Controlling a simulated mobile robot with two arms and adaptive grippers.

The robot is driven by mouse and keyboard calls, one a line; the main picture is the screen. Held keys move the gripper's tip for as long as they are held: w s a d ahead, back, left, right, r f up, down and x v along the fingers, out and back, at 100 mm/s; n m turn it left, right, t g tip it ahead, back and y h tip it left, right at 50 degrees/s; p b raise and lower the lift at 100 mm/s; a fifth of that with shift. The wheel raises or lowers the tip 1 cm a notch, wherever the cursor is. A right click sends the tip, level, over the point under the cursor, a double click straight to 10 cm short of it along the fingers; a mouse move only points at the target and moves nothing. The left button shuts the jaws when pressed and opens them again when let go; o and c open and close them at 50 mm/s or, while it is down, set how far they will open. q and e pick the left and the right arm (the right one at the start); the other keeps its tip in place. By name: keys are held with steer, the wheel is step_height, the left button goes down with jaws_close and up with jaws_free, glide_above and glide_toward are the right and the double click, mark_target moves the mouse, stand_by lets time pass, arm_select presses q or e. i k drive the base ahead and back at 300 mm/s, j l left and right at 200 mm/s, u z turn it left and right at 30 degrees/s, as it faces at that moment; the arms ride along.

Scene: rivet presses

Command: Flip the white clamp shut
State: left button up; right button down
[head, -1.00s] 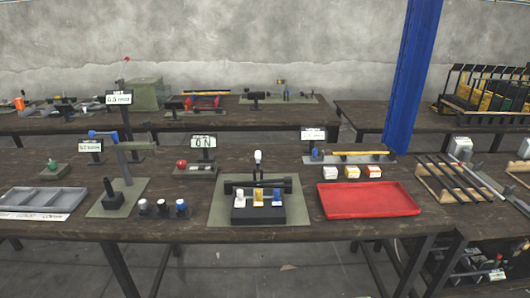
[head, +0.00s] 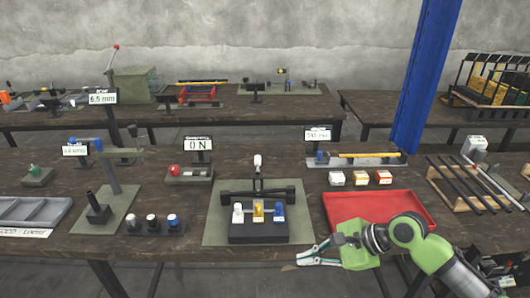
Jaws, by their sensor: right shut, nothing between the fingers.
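A black fixture block (head: 257,233) stands on a grey-green base plate at the middle front of the bench. It carries a white clamp (head: 238,212) at left, a yellow clamp (head: 258,211) in the middle and a blue clamp (head: 279,212) at right. The white clamp shows as a small white piece; its exact angle is too small to tell. My right gripper (head: 303,257) is shut and empty, in front of the bench edge, to the right of and nearer than the fixture, apart from it. My left gripper is out of view.
Behind the clamps are a dark horizontal bar and an upright white-tipped lever (head: 257,161). A red tray (head: 375,206) lies at right, partly behind my right arm. A small press (head: 112,185) and a stand with several capped pins (head: 152,225) are at left.

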mark_target(257, 158)
steer(key=i, duration=1.55)
